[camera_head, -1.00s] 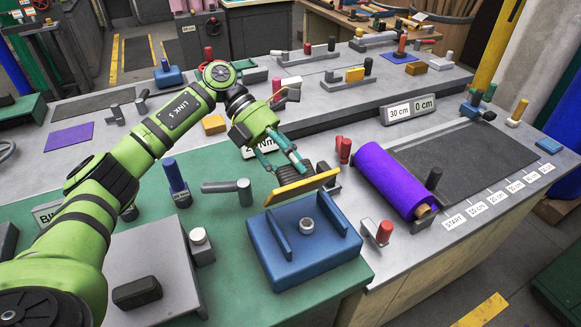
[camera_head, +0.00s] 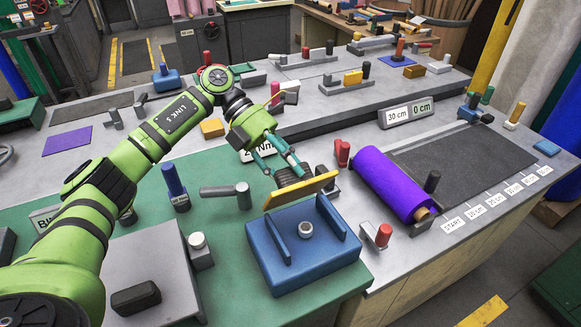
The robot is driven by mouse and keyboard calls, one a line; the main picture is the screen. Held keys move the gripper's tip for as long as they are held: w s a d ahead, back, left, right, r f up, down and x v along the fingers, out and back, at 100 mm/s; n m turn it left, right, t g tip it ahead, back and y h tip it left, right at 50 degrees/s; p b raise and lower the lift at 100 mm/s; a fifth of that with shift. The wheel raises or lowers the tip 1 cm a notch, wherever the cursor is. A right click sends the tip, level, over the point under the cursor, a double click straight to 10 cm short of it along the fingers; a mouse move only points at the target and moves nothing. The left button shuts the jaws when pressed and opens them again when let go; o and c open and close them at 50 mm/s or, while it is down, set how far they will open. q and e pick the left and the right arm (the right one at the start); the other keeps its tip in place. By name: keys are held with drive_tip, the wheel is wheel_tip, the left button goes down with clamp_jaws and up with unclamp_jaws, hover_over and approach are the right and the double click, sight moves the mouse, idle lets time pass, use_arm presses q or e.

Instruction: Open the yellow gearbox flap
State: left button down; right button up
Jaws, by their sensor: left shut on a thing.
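The yellow flap (camera_head: 302,191) is a flat bar-like plate at the back edge of the blue gearbox (camera_head: 295,262). It stands raised at the back, tilted, with its broad face partly turned to me. The blue box has two upright ribs and a round grey boss (camera_head: 306,229) on top. My left gripper (camera_head: 285,174) reaches down behind the flap and is shut on it. The fingertips are partly hidden by the flap. My right gripper is not in view.
A purple felt roll (camera_head: 393,181) lies to the right beside a dark mat (camera_head: 455,150). A grey lever (camera_head: 226,190) and a blue-handled post (camera_head: 175,184) stand to the left. A red-handled clamp (camera_head: 382,236) stands right of the box.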

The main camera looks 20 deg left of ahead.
use_arm(q)
drive_tip(key=shift+w+a, duration=0.25)
drive_tip(key=shift+a, duration=0.05)
drive_tip(key=c, duration=0.8)
unclamp_jaws()
drive_tip(key=shift+o, duration=0.4)
drive_tip(key=shift+w+a+f, duration=0.15)
drive_tip(key=shift+a+f, duration=0.1)
drive_tip(key=shift+a, duration=0.05)
drive_tip(key=shift+s+d+r, duration=0.1)
drive_tip(key=shift+s+d, duration=0.1)
drive_tip(key=shift+d, duration=0.1)
drive_tip(key=v, duration=1.2)
drive_tip(key=shift+r, duration=0.1)
